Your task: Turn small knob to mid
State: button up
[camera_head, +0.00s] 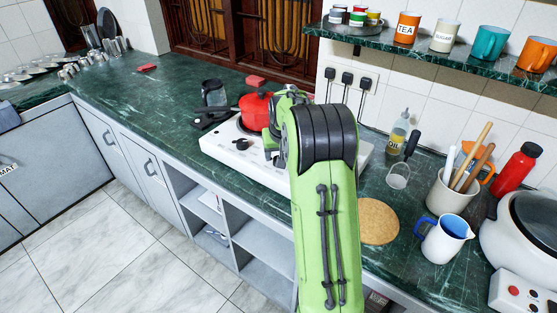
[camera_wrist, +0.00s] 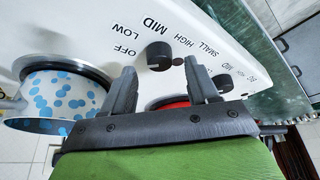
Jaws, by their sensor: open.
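The white stove (camera_head: 228,151) stands on the green marble counter, and its panel (camera_wrist: 105,38) fills much of the wrist view. One black knob (camera_wrist: 158,55) is just beyond and between my fingertips, near the printed words OFF, LOW, MID and HIGH.
A red pot (camera_head: 256,107) sits on the stove's left side. A blue-dotted white pot (camera_wrist: 60,92) is close to my left finger in the wrist view. An oil bottle (camera_head: 398,132) and a glass (camera_head: 398,175) stand right of the stove. The counter left is mostly clear.

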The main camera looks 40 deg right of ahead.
jog(key=x, duration=0.2)
jog(key=shift+w+f, duration=0.1)
jog(key=shift+f, duration=0.2)
jog(key=c, duration=1)
